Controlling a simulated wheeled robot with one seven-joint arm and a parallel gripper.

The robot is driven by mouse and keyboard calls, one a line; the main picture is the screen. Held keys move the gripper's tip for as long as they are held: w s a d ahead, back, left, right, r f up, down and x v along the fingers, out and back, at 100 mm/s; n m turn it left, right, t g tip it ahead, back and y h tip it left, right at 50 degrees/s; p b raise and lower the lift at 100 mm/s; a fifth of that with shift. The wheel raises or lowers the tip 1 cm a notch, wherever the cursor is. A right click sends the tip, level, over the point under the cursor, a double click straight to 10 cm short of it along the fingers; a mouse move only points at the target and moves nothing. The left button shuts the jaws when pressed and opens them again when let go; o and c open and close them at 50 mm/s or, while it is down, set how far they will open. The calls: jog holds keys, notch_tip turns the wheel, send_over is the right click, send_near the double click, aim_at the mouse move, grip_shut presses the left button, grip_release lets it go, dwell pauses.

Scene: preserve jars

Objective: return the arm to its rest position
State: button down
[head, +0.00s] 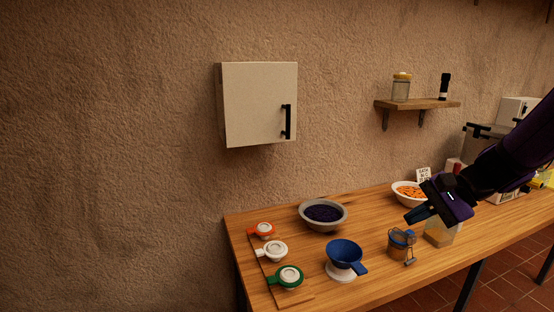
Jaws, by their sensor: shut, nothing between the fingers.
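My gripper (412,218) is at the end of my dark purple arm (510,160), which reaches in from the right edge. It is over the right part of the wooden table (380,280), above a jar with pale brown contents (440,236).
Near the gripper are a jar with a wire clip (402,245) and a bowl of orange pieces (404,192). A blue funnel (344,253), a grey bowl (306,223) and several lids (287,276) stand left. A cabinet (255,103) and shelf (430,103) hang behind.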

jog(key=s+d+r+n+t+h, duration=0.1)
jog(key=s+r+n+h, duration=0.3)
jog(key=s, duration=0.5)
jog(key=s+d+r+n+t+h, duration=0.1)
jog(key=s+r+n+h, duration=0.4)
jog(key=s, duration=0.4)
jog(key=shift+s+d+r+n+t, duration=0.15)
jog(key=shift+s+r+n+t, duration=0.15)
jog(key=shift+r+n, duration=0.5)
dwell(0.3)
